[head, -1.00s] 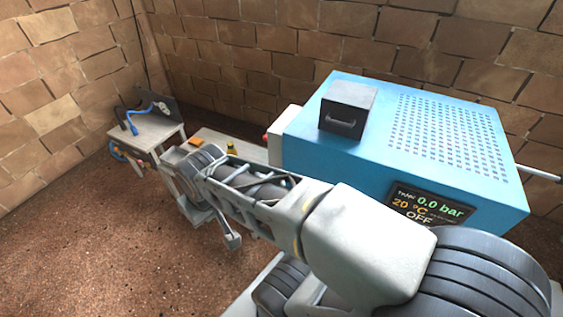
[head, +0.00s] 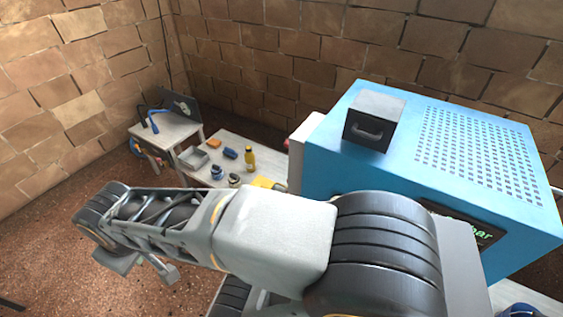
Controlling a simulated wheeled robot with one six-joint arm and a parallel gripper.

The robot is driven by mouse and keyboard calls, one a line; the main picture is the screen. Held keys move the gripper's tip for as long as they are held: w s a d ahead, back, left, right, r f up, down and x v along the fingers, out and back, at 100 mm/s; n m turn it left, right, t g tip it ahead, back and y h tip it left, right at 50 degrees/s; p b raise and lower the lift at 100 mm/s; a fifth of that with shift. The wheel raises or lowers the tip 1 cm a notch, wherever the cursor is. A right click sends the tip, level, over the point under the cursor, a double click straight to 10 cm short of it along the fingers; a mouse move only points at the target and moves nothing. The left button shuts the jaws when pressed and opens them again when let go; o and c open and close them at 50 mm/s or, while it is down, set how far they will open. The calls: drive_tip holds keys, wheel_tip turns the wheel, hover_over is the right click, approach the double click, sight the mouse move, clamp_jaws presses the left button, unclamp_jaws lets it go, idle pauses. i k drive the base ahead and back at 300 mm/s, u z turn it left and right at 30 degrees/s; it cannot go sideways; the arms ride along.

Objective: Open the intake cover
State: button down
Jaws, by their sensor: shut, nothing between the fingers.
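My gripper cannot be made out; the end of the arm is hidden or outside the picture.
A low table (head: 228,148) left of the machine holds a yellow bottle (head: 249,159), a grey tray (head: 194,159) and several small items. A stool (head: 165,133) with a blue-handled tool stands behind it, near the brick walls. The floor at left is mostly clear.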

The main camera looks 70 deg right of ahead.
sight(372, 121)
drive_tip(key=i, duration=0.4)
drive_tip(key=z, duration=2.55)
drive_tip(key=i, duration=0.5)
drive_tip(key=z, duration=1.65)
drive_tip(key=k, duration=1)
drive_tip(key=u, duration=1)
drive_tip(key=i, duration=0.65)
